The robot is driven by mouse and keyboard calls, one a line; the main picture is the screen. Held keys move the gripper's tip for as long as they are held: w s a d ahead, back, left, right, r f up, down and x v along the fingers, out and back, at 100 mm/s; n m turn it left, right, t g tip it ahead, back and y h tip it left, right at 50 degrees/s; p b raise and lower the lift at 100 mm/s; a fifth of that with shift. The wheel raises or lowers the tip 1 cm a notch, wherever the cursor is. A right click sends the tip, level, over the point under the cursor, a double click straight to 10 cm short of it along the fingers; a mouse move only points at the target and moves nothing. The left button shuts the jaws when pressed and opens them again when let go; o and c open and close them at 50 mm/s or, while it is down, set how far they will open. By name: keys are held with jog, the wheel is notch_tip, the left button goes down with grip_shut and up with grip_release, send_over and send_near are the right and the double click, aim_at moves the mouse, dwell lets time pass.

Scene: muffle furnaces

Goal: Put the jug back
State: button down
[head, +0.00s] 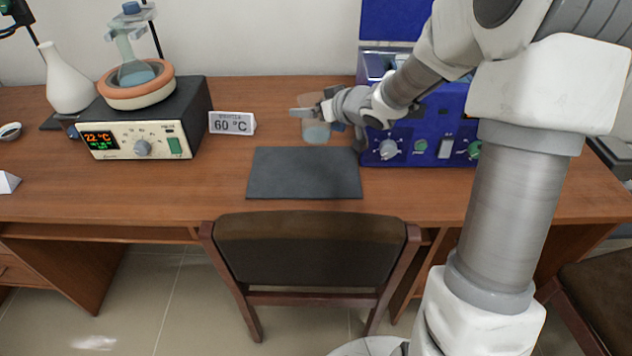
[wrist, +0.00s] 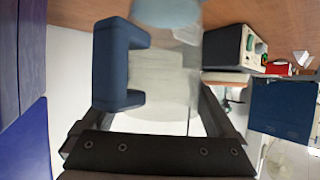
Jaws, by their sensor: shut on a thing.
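A clear jug (head: 316,133) with pale blue liquid in its bottom is held over the desk, behind the dark grey mat (head: 304,174). It looks roughly upright in the head view, but I cannot tell how far it is off the desk. My gripper (head: 303,113) is shut on the jug and hides part of its upper body. In the wrist view the jug's clear body (wrist: 165,90) lies between my fingers (wrist: 150,115), with its dark blue handle (wrist: 103,65) at the left. The mat is bare.
A blue furnace (head: 430,130) with knobs stands close right of the jug. A white "60 °C" sign (head: 232,123) stands left of it, beside a heating unit (head: 135,140) reading 22 °C with a glass flask. A brown chair (head: 315,245) stands at the desk's front.

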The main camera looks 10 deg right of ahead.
jog(key=shift+w+f+b, duration=0.4)
jog(key=shift+w+f, duration=0.1)
jog(key=shift+f, duration=0.4)
notch_tip(320, 180, down, 9)
jog(key=b, duration=0.5)
jog(key=shift+f+b, duration=0.15)
jog(key=shift+b, duration=0.25)
jog(key=shift+f, duration=0.15)
grip_release()
